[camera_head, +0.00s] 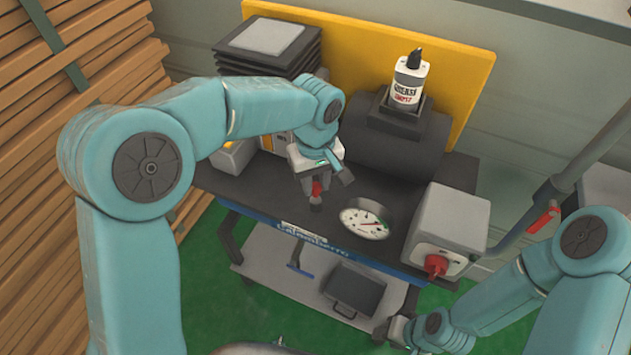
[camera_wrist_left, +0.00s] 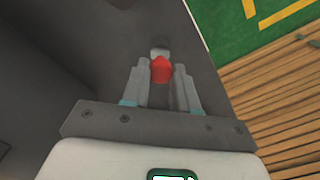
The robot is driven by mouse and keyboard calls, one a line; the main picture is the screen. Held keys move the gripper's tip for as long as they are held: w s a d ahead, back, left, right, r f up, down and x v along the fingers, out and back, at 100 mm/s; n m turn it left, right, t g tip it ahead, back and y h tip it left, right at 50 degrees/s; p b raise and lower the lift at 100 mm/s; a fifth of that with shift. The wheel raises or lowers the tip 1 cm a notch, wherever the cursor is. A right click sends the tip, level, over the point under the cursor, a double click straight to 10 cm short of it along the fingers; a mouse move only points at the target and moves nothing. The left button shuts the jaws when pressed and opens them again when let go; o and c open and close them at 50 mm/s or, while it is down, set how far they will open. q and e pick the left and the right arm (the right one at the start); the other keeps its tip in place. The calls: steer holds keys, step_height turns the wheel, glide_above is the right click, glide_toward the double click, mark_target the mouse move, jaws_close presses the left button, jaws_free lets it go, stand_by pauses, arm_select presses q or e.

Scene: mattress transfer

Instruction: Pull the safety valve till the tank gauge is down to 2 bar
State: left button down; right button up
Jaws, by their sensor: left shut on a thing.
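The red safety valve (camera_head: 317,188) sits at the front of the dark cart top, left of the gauge. My left gripper (camera_head: 314,181) reaches down over it and is shut on it. In the left wrist view the red valve (camera_wrist_left: 160,69) shows between the fingertips of my left gripper (camera_wrist_left: 161,80). The round white tank gauge (camera_head: 364,223) faces up; its exact reading is too small to tell. The dark tank (camera_head: 395,150) lies behind it. My right gripper (camera_head: 399,331) is low at the bottom right, away from the valve; its jaws are unclear.
A grey box with a red switch (camera_head: 437,264) stands right of the gauge. A white grease bottle (camera_head: 409,82) stands on the tank. Dark stacked trays (camera_head: 265,45) are at the back left. A black bin (camera_head: 354,290) is on the lower shelf. Wooden slats (camera_head: 40,200) line the left.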

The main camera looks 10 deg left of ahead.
mark_target(316, 187)
arm_select(q)
steer(key=c, duration=0.9)
jaws_free()
steer(key=shift+s, duration=0.1)
steer(key=shift+o, duration=0.2)
steer(key=shift+r, duration=0.1)
steer(key=shift+r, duration=0.2)
step_height(316, 187, up, 16)
steer(key=p, duration=0.1)
steer(key=shift+d+f, duration=0.1)
